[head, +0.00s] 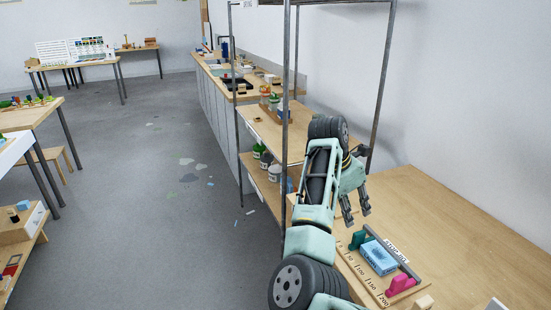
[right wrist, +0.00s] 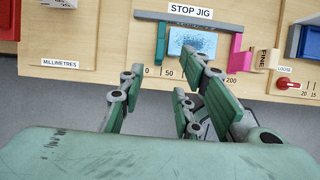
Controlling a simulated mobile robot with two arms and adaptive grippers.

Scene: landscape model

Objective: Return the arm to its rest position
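My right arm reaches forward in the head view, and its gripper (head: 356,206) hangs above the left edge of the wooden table (head: 470,235). In the right wrist view the gripper (right wrist: 165,85) has its fingers apart with nothing between them, near the front edge of the stop jig board. The stop jig (head: 380,260) holds a blue block (head: 378,256) between a green stop (head: 357,240) and a pink stop (head: 401,284). My left gripper is not in view.
A metal-framed shelf (head: 286,120) with wooden boards and several containers stands close to my right arm. A long counter (head: 222,85) runs along the wall behind it. A red knob (right wrist: 284,84) lies right of the jig. The grey floor at centre left is open.

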